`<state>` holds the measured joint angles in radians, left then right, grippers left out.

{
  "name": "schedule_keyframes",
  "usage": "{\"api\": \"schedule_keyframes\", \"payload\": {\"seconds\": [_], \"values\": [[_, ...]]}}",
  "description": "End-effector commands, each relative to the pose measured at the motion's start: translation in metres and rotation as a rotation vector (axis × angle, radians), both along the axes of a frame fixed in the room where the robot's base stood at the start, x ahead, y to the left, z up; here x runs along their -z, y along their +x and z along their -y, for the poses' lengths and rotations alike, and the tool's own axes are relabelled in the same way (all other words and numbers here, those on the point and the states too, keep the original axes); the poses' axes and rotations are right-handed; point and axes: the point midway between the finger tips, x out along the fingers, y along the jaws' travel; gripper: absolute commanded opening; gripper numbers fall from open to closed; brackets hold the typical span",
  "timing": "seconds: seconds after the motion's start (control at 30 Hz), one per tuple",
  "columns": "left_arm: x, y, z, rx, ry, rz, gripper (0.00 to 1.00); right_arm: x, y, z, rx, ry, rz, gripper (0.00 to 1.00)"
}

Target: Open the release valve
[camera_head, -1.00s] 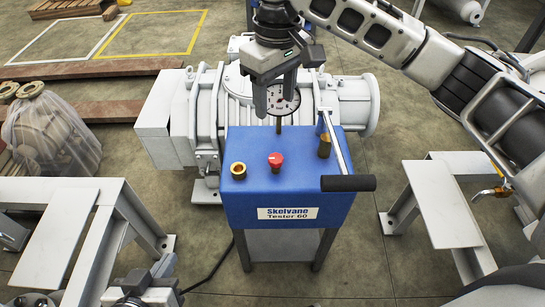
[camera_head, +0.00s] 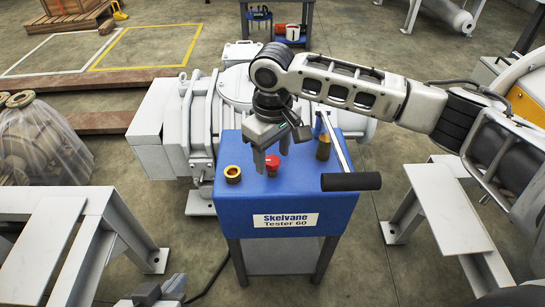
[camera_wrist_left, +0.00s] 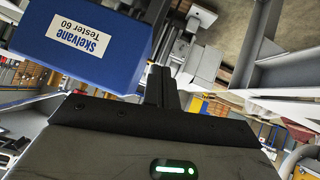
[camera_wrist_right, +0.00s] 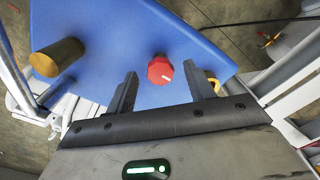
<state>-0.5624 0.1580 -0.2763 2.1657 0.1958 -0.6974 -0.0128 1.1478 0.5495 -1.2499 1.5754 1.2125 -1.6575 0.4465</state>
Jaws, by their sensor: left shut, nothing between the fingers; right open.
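A red knob (camera_head: 271,166) with a white mark sits on top of the blue tester box (camera_head: 240,206); it is likely the release valve. My right gripper (camera_head: 273,156) is open above it, pointing down. In the right wrist view the knob (camera_wrist_right: 160,69) appears between the two spread fingertips (camera_wrist_right: 158,76), with gaps on both sides and no visible contact. My left gripper (camera_head: 155,292) is low at the bottom edge, away from the box. In the left wrist view its fingers (camera_wrist_left: 161,80) are together and empty. My right arm hides the pressure gauge in the head view.
A brass fitting (camera_head: 233,174) stands left of the knob. A brass cylinder (camera_head: 323,148) and a lever with a black handle (camera_head: 350,181) stand right. A white pump (camera_head: 165,140) is behind. White metal stands (camera_head: 55,235) flank the box.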

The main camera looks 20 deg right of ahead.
Motion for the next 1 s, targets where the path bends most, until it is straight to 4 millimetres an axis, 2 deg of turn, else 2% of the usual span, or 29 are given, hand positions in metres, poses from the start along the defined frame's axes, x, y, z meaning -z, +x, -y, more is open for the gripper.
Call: {"api": "schedule_keyframes", "payload": {"seconds": [0.37, 0.53, 0.73, 0.87, 0.93, 1.0], "values": [[0.000, 0.003, 0.001, 0.005, -0.001, 0.006, 0.00, 0.006, 0.000, 0.000, 0.000, 0.000, 0.001, 0.53], [0.000, 0.003, 0.001, 0.005, -0.001, 0.005, 0.00, 0.006, 0.000, 0.000, 0.000, 0.000, 0.001, 0.09], [-0.001, 0.003, 0.001, 0.005, 0.001, 0.004, 0.00, 0.005, 0.000, 0.000, -0.004, 0.000, 0.001, 0.09], [-0.010, 0.003, 0.000, 0.002, 0.007, 0.008, 0.00, 0.002, 0.000, 0.000, -0.022, -0.001, 0.000, 0.09], [-0.021, 0.001, -0.003, -0.008, 0.008, 0.023, 0.00, 0.001, -0.001, 0.000, -0.041, 0.000, -0.002, 0.09], [-0.044, -0.004, -0.008, -0.033, 0.001, 0.060, 0.00, -0.001, 0.000, 0.000, -0.067, 0.000, -0.002, 0.09]]}}
